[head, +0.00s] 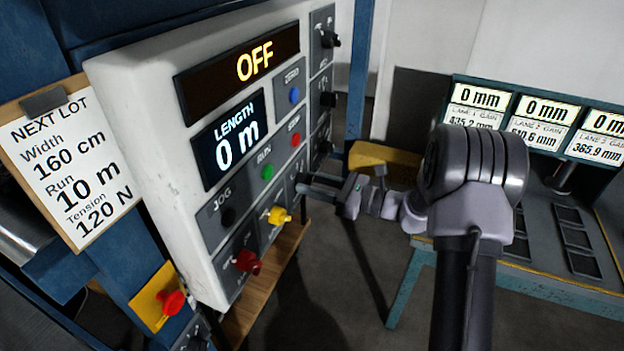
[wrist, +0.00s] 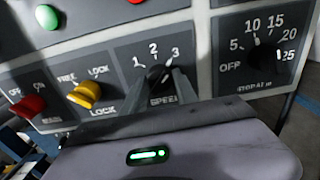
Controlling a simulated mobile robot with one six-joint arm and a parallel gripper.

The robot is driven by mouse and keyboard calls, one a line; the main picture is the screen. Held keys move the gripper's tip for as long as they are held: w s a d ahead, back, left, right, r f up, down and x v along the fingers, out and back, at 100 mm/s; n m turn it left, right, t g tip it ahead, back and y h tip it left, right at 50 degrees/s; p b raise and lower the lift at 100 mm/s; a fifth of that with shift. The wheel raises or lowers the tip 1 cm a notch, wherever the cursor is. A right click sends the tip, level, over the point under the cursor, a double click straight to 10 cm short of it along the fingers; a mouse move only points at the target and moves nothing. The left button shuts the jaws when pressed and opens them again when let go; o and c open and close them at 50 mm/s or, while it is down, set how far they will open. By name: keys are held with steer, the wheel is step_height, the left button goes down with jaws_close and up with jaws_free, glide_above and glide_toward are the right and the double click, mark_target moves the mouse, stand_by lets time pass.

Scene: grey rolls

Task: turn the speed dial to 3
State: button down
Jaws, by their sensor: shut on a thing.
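The speed dial (wrist: 157,74) is a small dark knob on the grey panel, with 1, 2 and 3 printed in an arc above it and SPEED below. In the wrist view my gripper (wrist: 160,84) has a finger on each side of the dial and is shut on it. The dial's pointer is too small and shaded to read surely; it seems to be near 2. In the head view my gripper (head: 306,186) reaches the panel's lower right from the right, and the dial is hidden there.
The white control box (head: 150,130) shows OFF and length 0 m. Left of the speed dial are a yellow FREE/LOCK knob (wrist: 85,94) and a red OFF/ON knob (wrist: 28,107). A STOP AT dial (wrist: 262,54) is on its right. A clipboard (head: 65,165) hangs left.

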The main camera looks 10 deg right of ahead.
stand_by(0.4)
steer(key=c, duration=1)
jaws_free()
steer(key=shift+o, duration=0.2)
steer(key=p+v, duration=0.1)
steer(key=v, duration=1.6)
steer(key=shift+d, duration=0.15)
steer(key=shift+s, duration=0.1)
